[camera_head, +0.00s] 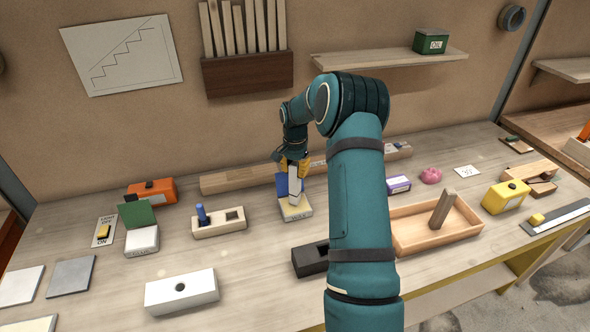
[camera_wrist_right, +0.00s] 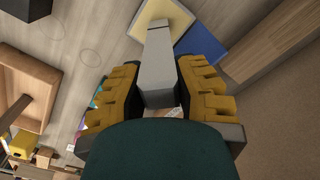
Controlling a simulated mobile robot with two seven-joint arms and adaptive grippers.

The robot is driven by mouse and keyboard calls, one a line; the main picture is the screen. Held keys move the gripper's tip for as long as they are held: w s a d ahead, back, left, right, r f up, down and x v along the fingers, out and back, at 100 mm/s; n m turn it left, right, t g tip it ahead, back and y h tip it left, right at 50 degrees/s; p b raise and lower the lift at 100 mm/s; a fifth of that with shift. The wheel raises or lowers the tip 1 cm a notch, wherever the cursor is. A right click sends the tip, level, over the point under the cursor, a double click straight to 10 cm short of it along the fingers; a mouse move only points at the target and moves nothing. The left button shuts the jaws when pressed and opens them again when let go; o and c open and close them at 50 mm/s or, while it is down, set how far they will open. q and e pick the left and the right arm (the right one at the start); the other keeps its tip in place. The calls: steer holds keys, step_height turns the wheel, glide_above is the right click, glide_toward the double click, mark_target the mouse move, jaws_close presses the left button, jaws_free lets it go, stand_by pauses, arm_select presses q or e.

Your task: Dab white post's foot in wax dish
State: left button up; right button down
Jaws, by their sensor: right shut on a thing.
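My right gripper (camera_head: 293,168) is shut on a pale white post (camera_head: 294,190) and holds it roughly upright, foot down. The wax dish (camera_head: 297,212) is a small pale box with a yellowish top and a raised blue lid (camera_head: 282,185) behind it. The post's foot is at the dish's top. In the wrist view the right gripper's yellow fingers (camera_wrist_right: 158,88) grip both sides of the post (camera_wrist_right: 157,60), whose far end overlaps the yellowish dish (camera_wrist_right: 178,16). I cannot tell whether the foot touches the wax. My left gripper is not in view.
A similar box (camera_head: 142,240) with a green lid stands left. A wooden holder (camera_head: 215,230) with a blue peg, a white block (camera_head: 180,292) with a hole and a dark block (camera_head: 308,259) lie nearer. A wooden tray (camera_head: 412,243) is right. A long beam (camera_head: 235,180) lies behind.

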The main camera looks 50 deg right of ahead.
steer(key=shift+f+b, duration=0.35)
steer(key=shift+f, duration=0.25)
stand_by(1.3)
steer(key=shift+r, duration=0.1)
steer(key=shift+r+p, duration=2.25)
steer(key=shift+r, duration=1.25)
steer(key=shift+f, duration=0.15)
